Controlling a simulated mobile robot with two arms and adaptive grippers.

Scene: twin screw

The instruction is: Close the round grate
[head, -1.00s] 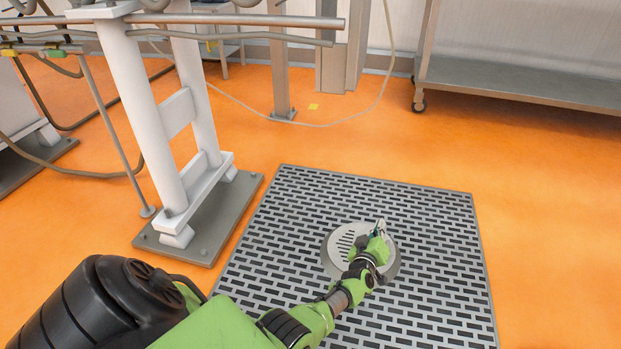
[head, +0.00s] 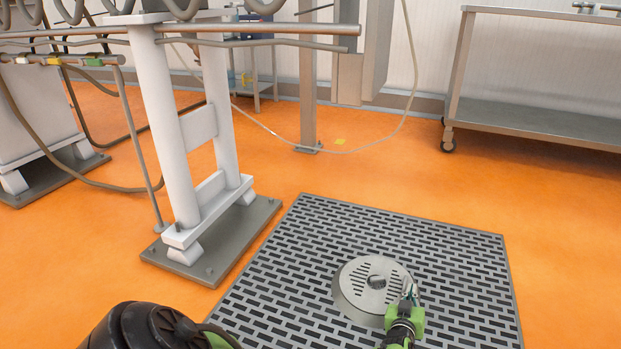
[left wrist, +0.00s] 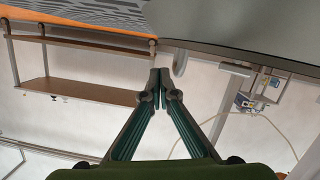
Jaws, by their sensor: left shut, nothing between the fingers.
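The round grate (head: 372,285) is a grey metal disc with slots and a darker round spot near its middle. It lies within the large square floor grating (head: 290,262). My left gripper (head: 408,297) is at the right front edge of the round grate; whether it touches cannot be told. In the left wrist view the fingers (left wrist: 160,78) meet at their tips, shut and empty. A grey surface (left wrist: 250,35) fills the top right of that view, close to the fingertips. My right gripper is not in view.
A white stand (head: 196,125) on a grey base plate (head: 212,243) is left of the grating. A wheeled metal table (head: 535,122) stands at the back right. A hose (head: 380,135) hangs at the back. The orange floor (head: 565,240) right of the grating is clear.

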